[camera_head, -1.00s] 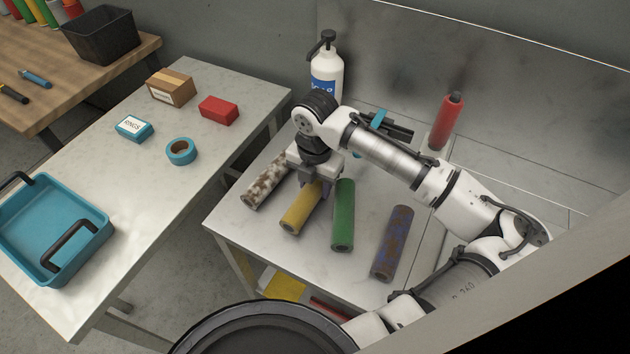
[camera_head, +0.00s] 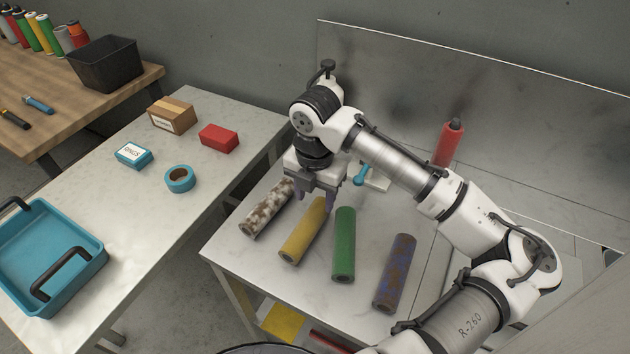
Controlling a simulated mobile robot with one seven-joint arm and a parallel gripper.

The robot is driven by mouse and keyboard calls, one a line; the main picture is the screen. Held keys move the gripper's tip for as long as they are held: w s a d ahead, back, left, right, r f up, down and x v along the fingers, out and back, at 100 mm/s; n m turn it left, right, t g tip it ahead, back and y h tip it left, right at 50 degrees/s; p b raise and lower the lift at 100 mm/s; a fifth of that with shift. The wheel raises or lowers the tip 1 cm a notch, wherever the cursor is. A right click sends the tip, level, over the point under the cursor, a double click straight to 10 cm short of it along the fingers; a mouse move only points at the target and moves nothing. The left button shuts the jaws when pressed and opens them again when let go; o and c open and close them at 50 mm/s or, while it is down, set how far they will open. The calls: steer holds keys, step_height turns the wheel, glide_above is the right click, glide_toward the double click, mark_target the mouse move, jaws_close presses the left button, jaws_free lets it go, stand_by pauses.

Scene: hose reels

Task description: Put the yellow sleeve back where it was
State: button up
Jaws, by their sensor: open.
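The yellow sleeve (camera_head: 301,240) lies on the light worktop between a mottled brown-and-white sleeve (camera_head: 266,210) on its left and a green sleeve (camera_head: 344,243) on its right. A purple-and-brown sleeve (camera_head: 395,271) lies farther right. My gripper (camera_head: 315,196) is open and empty, pointing down above the far end of the yellow sleeve. Its fingers hide little of the sleeve, and whether they touch it I cannot tell.
The left table holds a blue tray (camera_head: 88,278), blue tape (camera_head: 179,179), a red box (camera_head: 218,138) and a carton (camera_head: 172,115). A gap separates the tables.

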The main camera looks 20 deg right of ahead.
step_height(320, 180, up, 6)
steer(key=b, duration=0.1)
steer(key=shift+r, duration=0.15)
stand_by(0.5)
